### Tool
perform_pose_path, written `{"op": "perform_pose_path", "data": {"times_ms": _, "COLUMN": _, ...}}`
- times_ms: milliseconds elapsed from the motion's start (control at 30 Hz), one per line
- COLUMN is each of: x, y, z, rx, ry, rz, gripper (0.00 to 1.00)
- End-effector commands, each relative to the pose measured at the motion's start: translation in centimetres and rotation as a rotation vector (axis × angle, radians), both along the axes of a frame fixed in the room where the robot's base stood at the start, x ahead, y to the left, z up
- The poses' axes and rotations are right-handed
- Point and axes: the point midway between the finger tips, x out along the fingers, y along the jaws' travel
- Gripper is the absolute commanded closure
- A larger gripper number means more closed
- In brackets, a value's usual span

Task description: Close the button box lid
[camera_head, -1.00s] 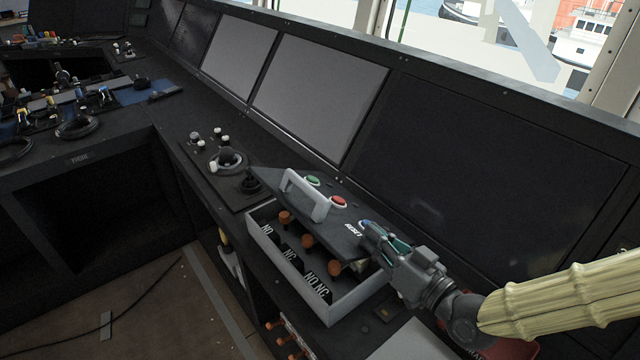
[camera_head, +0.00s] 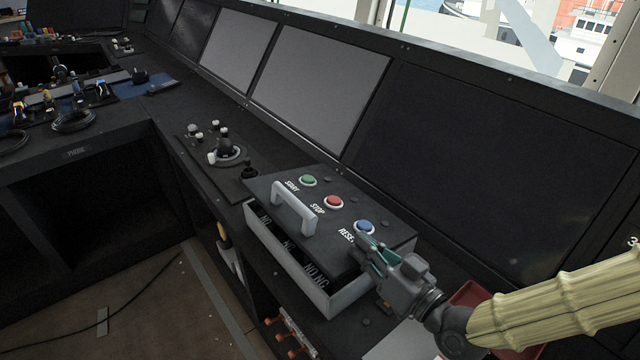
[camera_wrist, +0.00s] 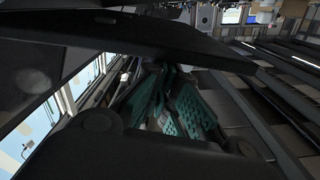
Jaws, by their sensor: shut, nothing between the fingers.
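The button box (camera_head: 352,297) is a grey open-fronted tray on the console. Its dark lid (camera_head: 335,262) carries a green START, a red STOP and a blue RESET button and a grey handle (camera_head: 293,209). The lid lies low over the box, slightly tilted, with a gap along the front where parts of the NO/NC labels show. My gripper (camera_head: 366,246) is shut and empty at the lid's right end, by the RESET button; I cannot tell whether it touches the lid. In the wrist view its teal-padded fingers (camera_wrist: 172,100) show close beside a dark panel.
A joystick panel (camera_head: 222,155) stands left of the box. Sloping screens (camera_head: 500,170) rise behind it. A red object (camera_head: 470,294) lies partly behind my arm at the right. Orange-tipped parts sit below the console front edge.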

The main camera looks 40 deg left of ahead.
Motion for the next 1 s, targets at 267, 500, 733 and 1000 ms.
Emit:
{"op": "perform_pose_path", "data": {"times_ms": 267, "x": 0.0, "y": 0.0, "z": 0.0, "rx": 0.000, "ry": 0.000, "rz": 0.000, "gripper": 1.00}}
{"op": "perform_pose_path", "data": {"times_ms": 500, "x": -0.4, "y": 0.1, "z": -1.6, "rx": -0.001, "ry": 0.000, "rz": 0.000, "gripper": 1.00}}
{"op": "perform_pose_path", "data": {"times_ms": 733, "x": -0.9, "y": 0.1, "z": -3.1, "rx": 0.001, "ry": 0.001, "rz": -0.001, "gripper": 1.00}}
{"op": "perform_pose_path", "data": {"times_ms": 1000, "x": -1.0, "y": 0.1, "z": -3.0, "rx": 0.001, "ry": 0.000, "rz": -0.001, "gripper": 1.00}}
